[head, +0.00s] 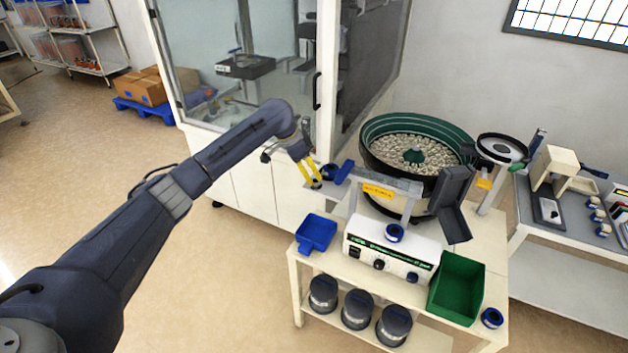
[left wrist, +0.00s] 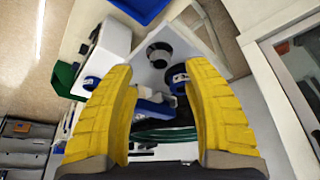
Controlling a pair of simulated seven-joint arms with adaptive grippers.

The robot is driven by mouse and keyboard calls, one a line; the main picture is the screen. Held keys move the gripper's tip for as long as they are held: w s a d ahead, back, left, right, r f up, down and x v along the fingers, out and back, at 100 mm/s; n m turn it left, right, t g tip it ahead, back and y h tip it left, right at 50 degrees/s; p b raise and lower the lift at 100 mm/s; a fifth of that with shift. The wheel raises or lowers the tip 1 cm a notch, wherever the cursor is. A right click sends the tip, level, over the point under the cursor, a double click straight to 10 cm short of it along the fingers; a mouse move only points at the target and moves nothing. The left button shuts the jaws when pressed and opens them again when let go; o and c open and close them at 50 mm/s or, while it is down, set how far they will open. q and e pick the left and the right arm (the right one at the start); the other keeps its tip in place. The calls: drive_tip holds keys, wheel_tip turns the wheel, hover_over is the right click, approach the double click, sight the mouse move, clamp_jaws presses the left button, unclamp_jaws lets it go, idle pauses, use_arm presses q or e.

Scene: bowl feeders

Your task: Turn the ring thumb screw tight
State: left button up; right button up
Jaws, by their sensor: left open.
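My left gripper (head: 312,184) is open, with its yellow fingers pointing down beside the left end of the feeder's bracket. A dark blue ring (head: 328,172), possibly the ring thumb screw, sits just right of the fingertips. In the left wrist view, the open fingers (left wrist: 157,72) have nothing between their pads. Beyond them are a black round knob-like part (left wrist: 158,54) on a pale plate and a blue-and-white ring (left wrist: 177,78) near the right finger. I cannot tell for certain which is the screw. My right gripper is in neither view.
The bowl feeder (head: 415,150) stands behind the bracket (head: 385,180). A white controller (head: 392,252), blue tray (head: 316,233) and green bin (head: 457,287) crowd the cart. A glass-fronted cabinet (head: 245,75) stands close behind my left gripper. Open floor lies left of the cart.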

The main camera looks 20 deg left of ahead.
sight(315, 181)
use_arm(q)
drive_tip(key=shift+x, duration=2.2)
clamp_jaws()
